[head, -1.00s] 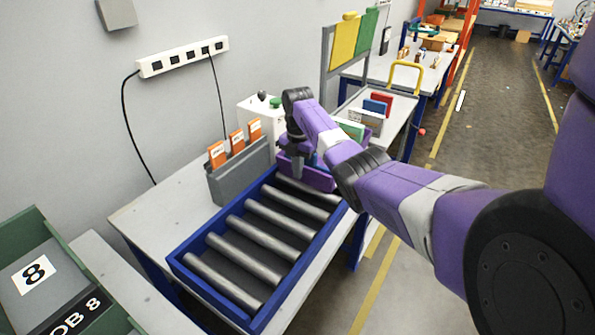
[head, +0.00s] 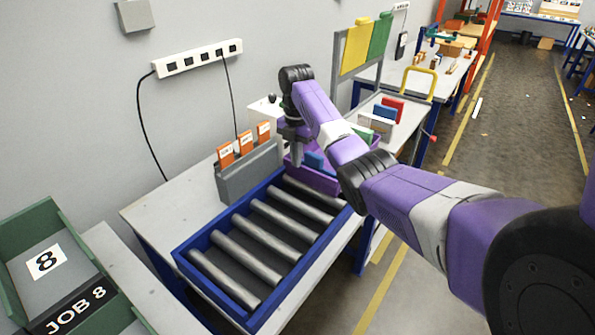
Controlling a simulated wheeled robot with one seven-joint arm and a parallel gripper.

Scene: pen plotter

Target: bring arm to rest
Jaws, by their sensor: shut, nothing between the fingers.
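My arm reaches in from the right of the head view, over the far end of a blue-framed roller conveyor (head: 238,302). My gripper (head: 297,163) points down and is shut and empty. It is above or beside a purple bin (head: 318,182) at the conveyor's far end; I cannot tell whether they touch. The bin holds a blue item (head: 315,160). My wrist and forearm hide part of the bin and of the bench behind it.
A grey holder (head: 250,180) with orange-tabbed cards stands left of the bin. A green bin marked JOB 8 (head: 40,212) is at lower left. A power strip (head: 200,57) with cables hangs on the wall. Open floor (head: 465,215) lies at right.

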